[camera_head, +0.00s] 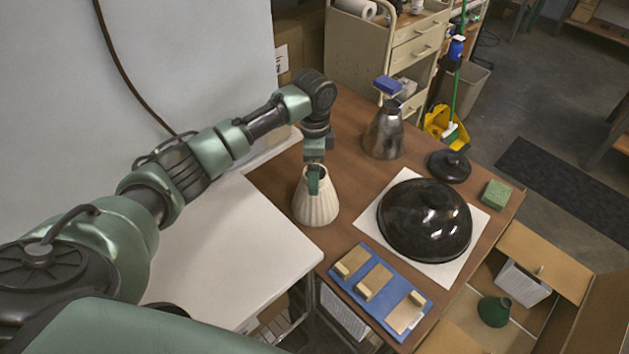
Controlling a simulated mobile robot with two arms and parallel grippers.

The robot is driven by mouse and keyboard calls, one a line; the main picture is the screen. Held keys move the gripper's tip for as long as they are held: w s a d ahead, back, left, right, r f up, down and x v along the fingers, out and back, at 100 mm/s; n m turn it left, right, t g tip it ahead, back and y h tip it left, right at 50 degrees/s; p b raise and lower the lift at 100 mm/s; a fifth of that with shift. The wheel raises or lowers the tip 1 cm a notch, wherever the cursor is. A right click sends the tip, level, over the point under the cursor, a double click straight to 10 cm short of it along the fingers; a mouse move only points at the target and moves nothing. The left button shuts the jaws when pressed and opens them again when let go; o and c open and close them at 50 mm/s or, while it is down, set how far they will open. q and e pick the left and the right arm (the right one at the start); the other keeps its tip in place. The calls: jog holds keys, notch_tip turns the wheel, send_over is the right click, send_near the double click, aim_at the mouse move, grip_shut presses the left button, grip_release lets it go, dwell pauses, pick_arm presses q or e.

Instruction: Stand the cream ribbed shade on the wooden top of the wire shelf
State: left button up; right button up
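The cream ribbed shade (317,205) is upright, narrow end up, over the left part of a brown wooden top (345,125). I cannot tell whether its base touches the wood. My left gripper (314,182) comes down from above with its fingers at the shade's upper rim. A green finger shows at the opening; the other is hidden, so its grip is unclear. My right gripper is not in view.
A black dome (425,220) on a white sheet, a metal shade (384,135), a black lid (449,166), a green block (496,194) and a blue tray (350,283) with wooden blocks crowd the brown top. An open cardboard box (545,255) is at right. The white top is clear.

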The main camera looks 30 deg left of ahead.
pick_arm(q)
notch_tip(320, 180, up, 6)
jog(key=shift+f, duration=0.1)
dwell(0.5)
